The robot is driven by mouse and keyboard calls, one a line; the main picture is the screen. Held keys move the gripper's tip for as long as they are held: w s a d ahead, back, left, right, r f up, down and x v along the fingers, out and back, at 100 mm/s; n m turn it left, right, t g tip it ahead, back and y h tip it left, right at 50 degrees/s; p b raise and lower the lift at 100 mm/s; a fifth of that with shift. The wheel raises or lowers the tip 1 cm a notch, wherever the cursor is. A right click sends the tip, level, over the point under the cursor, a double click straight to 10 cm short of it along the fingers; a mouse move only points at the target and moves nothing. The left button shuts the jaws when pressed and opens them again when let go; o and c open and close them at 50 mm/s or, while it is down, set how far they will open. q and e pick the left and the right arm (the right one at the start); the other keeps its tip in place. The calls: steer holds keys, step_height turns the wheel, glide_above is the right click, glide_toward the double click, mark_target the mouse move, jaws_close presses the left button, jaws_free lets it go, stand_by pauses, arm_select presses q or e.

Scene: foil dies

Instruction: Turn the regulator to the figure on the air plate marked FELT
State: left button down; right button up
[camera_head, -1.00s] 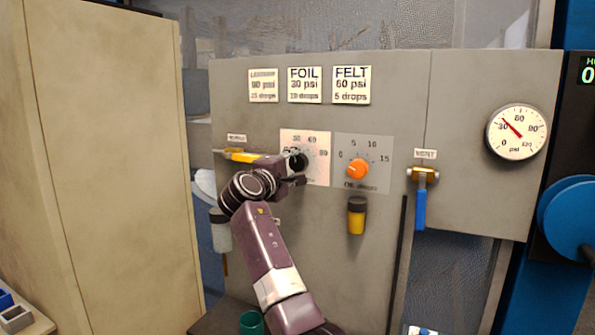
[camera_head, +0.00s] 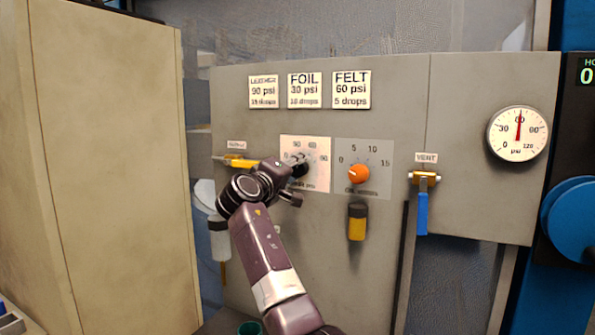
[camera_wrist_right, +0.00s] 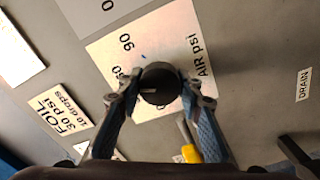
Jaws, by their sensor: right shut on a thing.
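The FELT plate (camera_head: 351,90) at the top of the grey panel reads 60 psi and 5 drops. The dark regulator knob (camera_head: 298,164) sits on a white scale plate (camera_head: 318,178), below the FOIL plate. My right gripper (camera_head: 293,171) is shut on this knob. In the right wrist view the two fingers (camera_wrist_right: 160,92) grip the round black knob (camera_wrist_right: 158,76) from both sides. The knob partly hides its scale. The round gauge (camera_head: 518,132) at the right has its red needle pointing up at about 60. My left gripper is not in view.
An orange knob (camera_head: 358,174) on a 0 to 15 scale is close right of my gripper. A yellow-handled lever (camera_head: 241,162) is to the left. A blue VENT lever (camera_head: 421,212) hangs at the right. A LEATHER plate (camera_head: 263,89) and FOIL plate (camera_head: 305,88) are above.

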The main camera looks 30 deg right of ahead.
steer(key=shift+f, duration=0.1)
steer(key=o, duration=1.2)
steer(key=v, duration=1.2)
